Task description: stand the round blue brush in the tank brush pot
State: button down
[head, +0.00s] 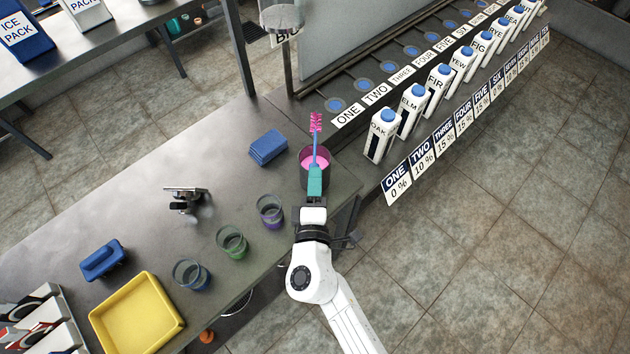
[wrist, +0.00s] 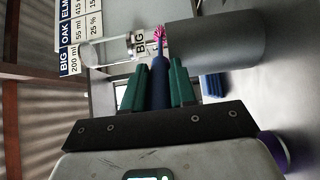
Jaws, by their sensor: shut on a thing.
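My gripper (head: 315,178) is shut on the blue handle of a round brush (head: 316,124) with pink bristles. In the wrist view the green fingers (wrist: 160,88) close on the blue handle, and the bristles (wrist: 159,36) point away from the gripper. A dark grey pot with a pink inside (head: 303,174) stands on the bench under the brush in the head view. In the wrist view the pot (wrist: 220,45) is beside the brush, to its right. The brush appears outside the pot; its exact height over the rim is unclear. My fingers partly hide the pot.
Purple (head: 270,212), green (head: 232,242) and blue (head: 192,275) cups stand left of my gripper. A blue stack (head: 268,147), a dark metal stand (head: 186,198), a blue block (head: 101,260) and a yellow tray (head: 176,322) share the bench. White cartons (head: 381,141) line the right.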

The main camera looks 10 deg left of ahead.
jog(key=c, duration=0.9)
grip_release()
jog(key=shift+r+p, duration=0.4)
jog(key=shift+p, duration=0.2)
jog(key=shift+s+d+f+b, duration=0.1)
jog(key=shift+s+d+b, duration=0.25)
jog(key=shift+s, duration=1.65)
jog(key=shift+s+d+b, duration=0.1)
jog(key=shift+s+b, duration=0.4)
jog(key=shift+s, duration=1.5)
jog(key=shift+s+d+f+b, duration=0.1)
jog(key=shift+s+d+b, duration=0.25)
jog(key=shift+s, duration=1.65)
